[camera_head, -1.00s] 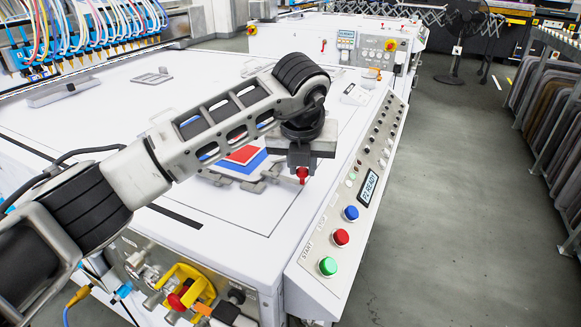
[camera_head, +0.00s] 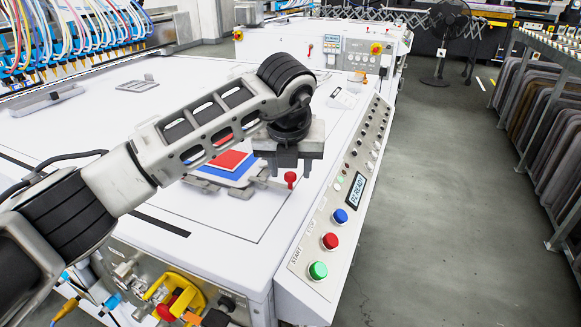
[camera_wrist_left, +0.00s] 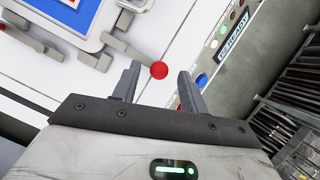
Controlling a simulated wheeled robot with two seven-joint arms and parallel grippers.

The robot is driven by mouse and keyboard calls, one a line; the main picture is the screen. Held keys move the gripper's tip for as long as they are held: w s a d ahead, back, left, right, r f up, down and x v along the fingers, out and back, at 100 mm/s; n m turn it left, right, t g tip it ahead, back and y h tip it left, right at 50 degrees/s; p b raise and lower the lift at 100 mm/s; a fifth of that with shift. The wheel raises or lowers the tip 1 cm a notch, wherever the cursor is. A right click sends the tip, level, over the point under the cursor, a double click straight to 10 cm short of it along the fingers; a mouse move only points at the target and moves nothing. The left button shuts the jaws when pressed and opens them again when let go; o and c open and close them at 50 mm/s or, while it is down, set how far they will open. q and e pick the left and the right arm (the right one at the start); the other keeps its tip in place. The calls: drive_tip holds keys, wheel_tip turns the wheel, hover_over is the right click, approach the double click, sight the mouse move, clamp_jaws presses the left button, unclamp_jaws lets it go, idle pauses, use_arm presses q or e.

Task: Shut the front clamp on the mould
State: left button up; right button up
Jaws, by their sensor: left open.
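The mould (camera_head: 228,172) lies on the white table, with blue and red layers inside a grey frame. Its blue corner (camera_wrist_left: 68,14) shows at the top left of the left wrist view. The front clamp is a grey lever (camera_wrist_left: 124,46) with a round red knob (camera_wrist_left: 159,70), and the lever sticks out from the mould's edge. My left gripper (camera_wrist_left: 158,80) is open and empty, with the knob in the gap at its fingertips. In the head view my left gripper (camera_head: 287,163) hangs over the knob, which shows just below it. My right gripper is not in view.
A sloped control panel (camera_head: 345,205) with several buttons runs along the table's right side. Nozzles with coloured hoses (camera_head: 75,35) stand at the back left. A yellow-and-red fitting (camera_head: 175,295) is at the front.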

use_arm(q)
drive_tip(key=v, duration=1.5)
drive_tip(key=shift+r, duration=0.15)
drive_tip(key=shift+s, duration=0.2)
